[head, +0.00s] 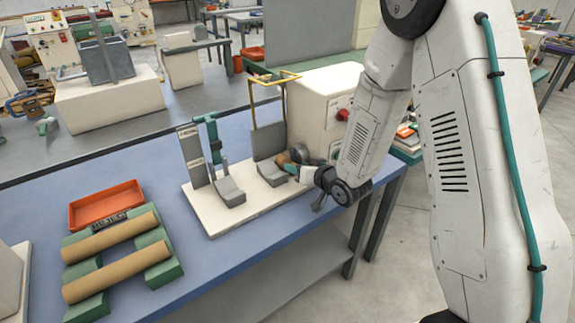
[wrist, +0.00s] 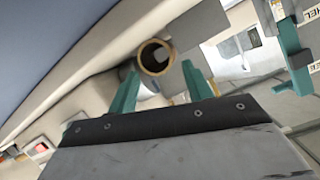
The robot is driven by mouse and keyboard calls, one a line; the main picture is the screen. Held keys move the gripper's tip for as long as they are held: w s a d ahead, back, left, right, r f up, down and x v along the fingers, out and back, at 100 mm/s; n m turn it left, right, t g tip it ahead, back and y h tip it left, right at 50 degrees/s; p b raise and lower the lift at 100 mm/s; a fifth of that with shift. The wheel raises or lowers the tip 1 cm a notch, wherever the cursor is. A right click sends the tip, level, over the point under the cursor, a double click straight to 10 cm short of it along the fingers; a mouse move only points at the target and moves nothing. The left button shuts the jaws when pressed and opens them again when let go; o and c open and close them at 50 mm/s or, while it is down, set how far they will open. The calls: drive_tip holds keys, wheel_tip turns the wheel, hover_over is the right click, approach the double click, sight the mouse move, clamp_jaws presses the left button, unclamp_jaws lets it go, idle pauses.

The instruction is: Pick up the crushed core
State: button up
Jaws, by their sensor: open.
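A brown cardboard core (wrist: 155,58) shows end-on in the wrist view, its round mouth facing the camera. In the head view a small brown part of it (head: 283,158) shows at the winder. My gripper (wrist: 160,72) is open, with one teal finger on each side of the core's end. I cannot tell whether the fingers touch it. In the head view my gripper (head: 291,169) is partly hidden by my wrist. Any crushing of this core is not clear; most of its length is hidden.
The winder's cream housing (head: 325,105) stands behind my gripper on a pale base plate (head: 222,222). Two brown tubes (head: 110,238) lie on green supports at the left. An empty orange tray (head: 105,205) with a partly readable reject label lies behind them. Blue bench (head: 215,262) in front is clear.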

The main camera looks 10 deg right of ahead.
sight(290, 163)
drive_tip(key=x, duration=0.5)
drive_tip(key=shift+w+a, duration=0.1)
drive_tip(key=c, duration=0.7)
drive_tip(key=shift+r, duration=0.1)
